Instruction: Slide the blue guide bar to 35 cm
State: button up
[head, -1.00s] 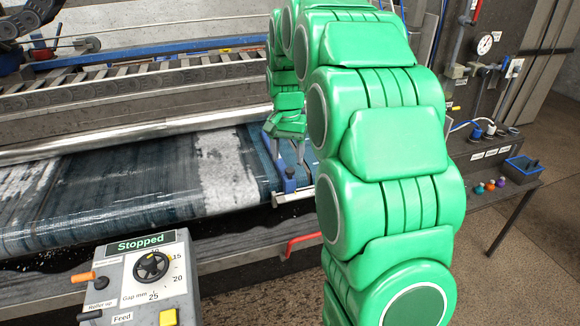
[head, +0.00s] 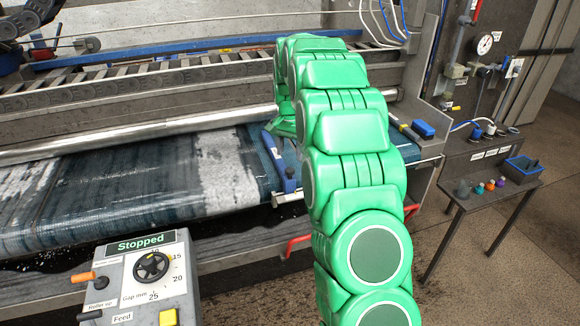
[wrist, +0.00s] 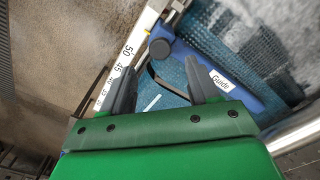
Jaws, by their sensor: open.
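The blue guide bar (head: 272,156) lies across the dark blue rug at its right end in the head view, with a blue end piece at the front rail. I cannot tell the exact reading. My gripper (wrist: 160,85) is open and empty, its two dark fingers apart below the knob in the picture. The fingers are hidden behind my arm in the head view.
A control panel (head: 135,265) reading "Stopped" stands at the front left. A metal roller (head: 150,128) runs behind the rug. A red handle (head: 300,242) is below the front rail. A small side table (head: 490,200) with colored knobs stands at the right.

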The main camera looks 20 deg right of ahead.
aim_at(290, 169)
notch_tip(290, 169, down, 6)
jog(key=shift+f, duration=0.25)
grip_shut()
dwell(0.4)
